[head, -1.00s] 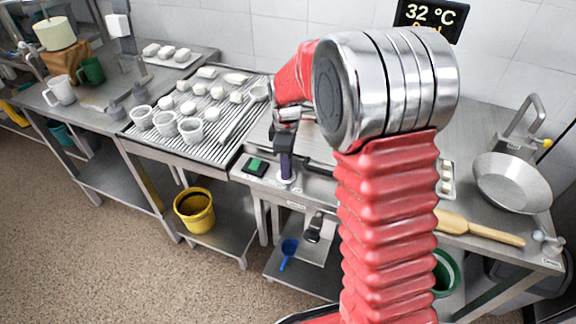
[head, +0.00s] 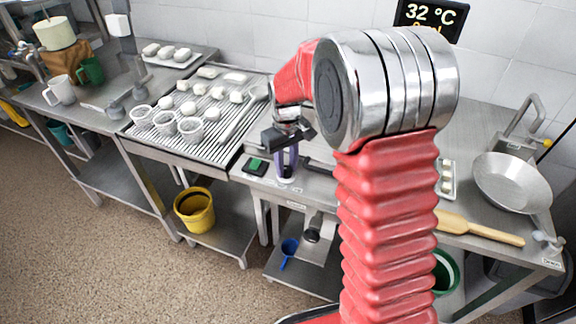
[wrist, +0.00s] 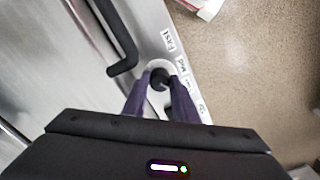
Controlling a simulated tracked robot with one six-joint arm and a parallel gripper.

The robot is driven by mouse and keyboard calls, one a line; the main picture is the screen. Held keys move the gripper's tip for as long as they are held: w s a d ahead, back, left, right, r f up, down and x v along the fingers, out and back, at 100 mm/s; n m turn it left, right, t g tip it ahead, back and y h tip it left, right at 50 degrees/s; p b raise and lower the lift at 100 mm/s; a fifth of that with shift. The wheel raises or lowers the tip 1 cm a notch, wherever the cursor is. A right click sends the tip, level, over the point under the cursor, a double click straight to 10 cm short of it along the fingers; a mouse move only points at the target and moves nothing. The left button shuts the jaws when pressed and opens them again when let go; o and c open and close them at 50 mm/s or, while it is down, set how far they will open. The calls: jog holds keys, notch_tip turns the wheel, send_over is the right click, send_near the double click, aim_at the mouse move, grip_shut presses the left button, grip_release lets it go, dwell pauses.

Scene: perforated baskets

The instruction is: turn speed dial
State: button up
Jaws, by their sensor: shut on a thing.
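The speed dial (wrist: 160,76) is a small dark knob on a pale round base at the front edge of a steel machine panel, beside a row of white labels. One label (wrist: 168,39) reads FAST. My gripper (wrist: 160,84) points down with its two purple fingers on either side of the knob, shut on it. In the head view my gripper (head: 287,172) stands over the pale dial base (head: 286,180), and the fingers hide the knob. Which label the dial points at cannot be told.
A green button (head: 255,164) on a black plate sits left of the dial. A dark handle (wrist: 122,48) lies close to my fingers. A ribbed conveyor (head: 190,137) with white tubs and dough pieces stands to the left. A pan (head: 512,180) and wooden paddle (head: 480,232) lie right.

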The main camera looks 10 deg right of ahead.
aim_at(286, 168)
jog(key=shift+m, duration=1)
jog(key=o, duration=1)
jog(key=shift+o, duration=0.2)
jog(key=shift+r, duration=0.1)
notch_tip(286, 168, up, 14)
jog(key=shift+f, duration=0.25)
jog(key=shift+w, duration=0.1)
